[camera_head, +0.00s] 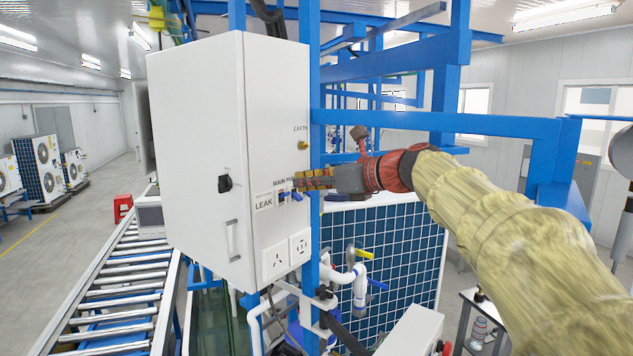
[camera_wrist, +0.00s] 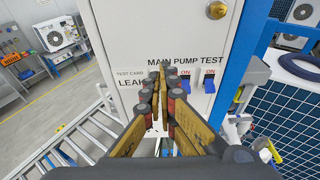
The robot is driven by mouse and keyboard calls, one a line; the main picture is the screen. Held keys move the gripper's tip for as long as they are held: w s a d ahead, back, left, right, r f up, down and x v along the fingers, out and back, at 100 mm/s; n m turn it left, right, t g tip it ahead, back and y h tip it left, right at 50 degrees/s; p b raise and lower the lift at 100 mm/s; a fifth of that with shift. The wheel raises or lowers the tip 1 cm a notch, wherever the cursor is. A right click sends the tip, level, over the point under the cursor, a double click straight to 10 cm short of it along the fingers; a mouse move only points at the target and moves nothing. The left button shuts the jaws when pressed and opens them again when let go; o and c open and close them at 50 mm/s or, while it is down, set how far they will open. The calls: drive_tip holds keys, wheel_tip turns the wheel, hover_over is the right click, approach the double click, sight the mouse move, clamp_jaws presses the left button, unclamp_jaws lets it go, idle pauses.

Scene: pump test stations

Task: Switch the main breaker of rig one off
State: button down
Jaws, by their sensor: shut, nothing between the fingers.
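A white control cabinet (camera_head: 197,130) carries labels reading LEAK, MAIN, PUMP and TEST on its narrow side panel (camera_wrist: 150,30). In the wrist view, blue breaker levers sit under PUMP (camera_wrist: 185,84) and TEST (camera_wrist: 209,85), each with ON above it. The place under MAIN is hidden behind my fingers there. In the head view, a small blue lever (camera_head: 283,196) shows below the MAIN label, and another blue lever (camera_head: 297,196) is to its right. My gripper (camera_head: 300,181) is shut and empty, its fingertips (camera_wrist: 166,84) close to the panel at the MAIN place. Contact cannot be told.
A black rotary knob (camera_head: 225,184) and a handle (camera_head: 232,240) are on the cabinet door. Sockets (camera_head: 287,256) sit below the breakers. Blue frame posts (camera_head: 315,110) stand right beside the panel. Pipes with valves (camera_head: 355,280) are below, and a roller conveyor (camera_head: 120,290) runs at the left.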

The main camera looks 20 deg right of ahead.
drive_tip(key=shift+x, duration=1.6)
drive_tip(key=shift+f, duration=0.1)
